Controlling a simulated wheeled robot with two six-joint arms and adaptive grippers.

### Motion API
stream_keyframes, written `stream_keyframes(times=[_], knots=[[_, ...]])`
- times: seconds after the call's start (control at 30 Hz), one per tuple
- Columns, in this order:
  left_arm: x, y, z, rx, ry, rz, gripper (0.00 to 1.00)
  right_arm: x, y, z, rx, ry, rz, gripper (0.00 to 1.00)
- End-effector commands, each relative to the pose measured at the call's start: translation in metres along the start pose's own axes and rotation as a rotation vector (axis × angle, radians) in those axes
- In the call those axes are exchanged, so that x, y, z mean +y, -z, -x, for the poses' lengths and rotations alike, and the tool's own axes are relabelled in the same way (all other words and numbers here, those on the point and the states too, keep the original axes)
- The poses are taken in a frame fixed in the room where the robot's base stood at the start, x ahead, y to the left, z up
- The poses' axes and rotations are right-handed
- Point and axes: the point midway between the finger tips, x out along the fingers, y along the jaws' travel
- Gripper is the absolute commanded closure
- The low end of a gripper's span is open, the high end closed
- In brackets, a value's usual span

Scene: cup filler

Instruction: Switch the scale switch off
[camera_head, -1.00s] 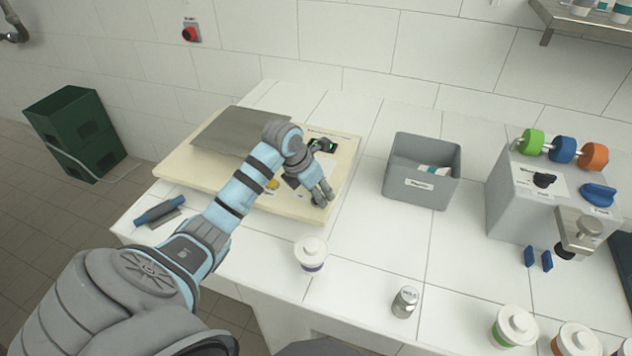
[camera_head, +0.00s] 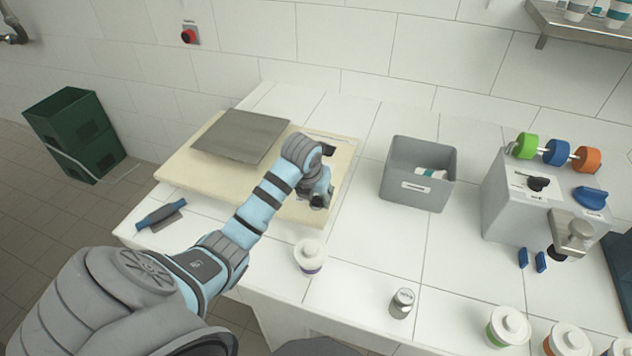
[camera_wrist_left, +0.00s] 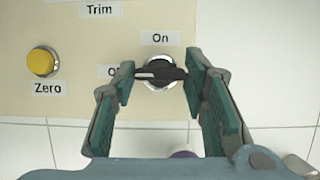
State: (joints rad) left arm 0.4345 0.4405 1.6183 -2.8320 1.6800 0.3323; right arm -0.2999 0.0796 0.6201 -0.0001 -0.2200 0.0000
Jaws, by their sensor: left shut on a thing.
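The scale is a cream board (camera_head: 190,178) with a grey plate (camera_head: 240,136) on the table. In the left wrist view its black rotary switch (camera_wrist_left: 160,74) sits below an "On" label (camera_wrist_left: 160,38). The knob's handle lies crosswise, its white mark pointing left to a label starting with "O", partly hidden by a finger. My left gripper (camera_wrist_left: 158,82) is shut on the knob, one finger on each side. In the head view my left gripper (camera_head: 318,201) is over the scale's front right corner and hides the switch. My right gripper is not in view.
A yellow "Zero" button (camera_wrist_left: 42,62) is left of the switch. A white lidded cup (camera_head: 310,256) stands in front of the scale, and a metal weight (camera_head: 402,302) is farther right. A grey bin (camera_head: 416,172) stands to the right. Table between scale and bin is clear.

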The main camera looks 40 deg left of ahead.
Motion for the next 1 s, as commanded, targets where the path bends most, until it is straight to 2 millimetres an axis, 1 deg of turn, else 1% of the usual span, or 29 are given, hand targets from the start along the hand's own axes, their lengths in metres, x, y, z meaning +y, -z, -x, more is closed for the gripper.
stream_keyframes(times=[0.27, 0.3, 0.4, 0.67, 0.77, 0.87, 1.0], knots=[[0.000, -0.001, 0.000, -0.003, -0.001, 0.002, 0.88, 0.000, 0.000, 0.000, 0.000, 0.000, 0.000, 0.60], [0.000, -0.001, 0.000, -0.003, -0.001, 0.001, 0.55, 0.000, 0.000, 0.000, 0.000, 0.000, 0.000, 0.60], [0.000, -0.001, 0.000, -0.003, -0.001, 0.001, 0.40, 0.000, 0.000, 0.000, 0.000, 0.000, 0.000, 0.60], [0.000, 0.000, 0.000, -0.001, 0.000, 0.000, 0.40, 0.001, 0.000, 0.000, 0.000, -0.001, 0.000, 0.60], [0.000, -0.001, 0.006, -0.004, 0.000, 0.000, 0.40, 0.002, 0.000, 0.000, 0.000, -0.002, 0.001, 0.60], [0.000, -0.002, 0.024, -0.006, 0.001, -0.001, 0.40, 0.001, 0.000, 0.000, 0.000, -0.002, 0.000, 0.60], [0.001, -0.002, 0.055, -0.006, 0.000, -0.001, 0.40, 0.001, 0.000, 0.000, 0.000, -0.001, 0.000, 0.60]])
